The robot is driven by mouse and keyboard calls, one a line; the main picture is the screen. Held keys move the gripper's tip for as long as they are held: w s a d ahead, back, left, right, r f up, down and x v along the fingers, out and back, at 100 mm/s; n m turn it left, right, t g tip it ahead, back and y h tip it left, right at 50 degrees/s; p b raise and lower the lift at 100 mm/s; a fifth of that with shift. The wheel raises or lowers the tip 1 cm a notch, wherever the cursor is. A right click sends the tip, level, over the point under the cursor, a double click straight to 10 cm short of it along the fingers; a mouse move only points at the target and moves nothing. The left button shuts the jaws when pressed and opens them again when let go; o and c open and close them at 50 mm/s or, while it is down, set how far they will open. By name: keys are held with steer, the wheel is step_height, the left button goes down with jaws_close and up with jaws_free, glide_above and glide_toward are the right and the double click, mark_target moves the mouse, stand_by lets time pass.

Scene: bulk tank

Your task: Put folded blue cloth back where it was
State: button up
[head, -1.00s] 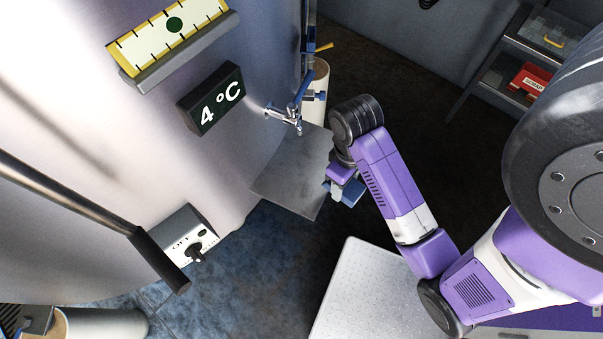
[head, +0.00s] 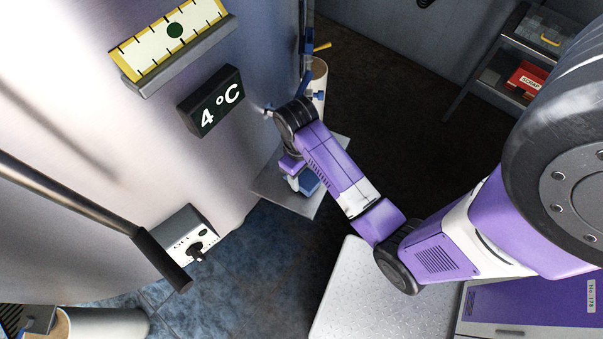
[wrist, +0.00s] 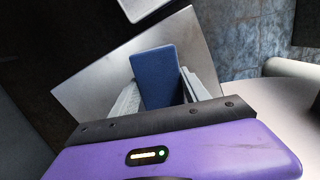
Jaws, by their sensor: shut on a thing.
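The folded blue cloth (wrist: 156,74) is between the two light fingers of my gripper (wrist: 160,96) in the wrist view, and the gripper is shut on it. In the head view, part of the blue cloth (head: 308,183) shows under my gripper (head: 294,178). A grey metal shelf plate (head: 272,192) on the side of the tank lies below the cloth; it also shows in the wrist view (wrist: 90,82). I cannot tell whether the cloth touches the plate. My arm hides part of the plate and most of the tap above it.
The steel tank (head: 90,120) stands close on the left, with a 4 °C display (head: 210,101) and a switch box (head: 185,240). A rack with a red box (head: 528,80) stands far right. Dark floor lies between.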

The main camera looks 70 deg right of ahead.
steer(key=shift+w+f, duration=0.2)
steer(key=shift+f, duration=0.45)
steer(key=shift+f, duration=0.1)
steer(key=o, duration=1.2)
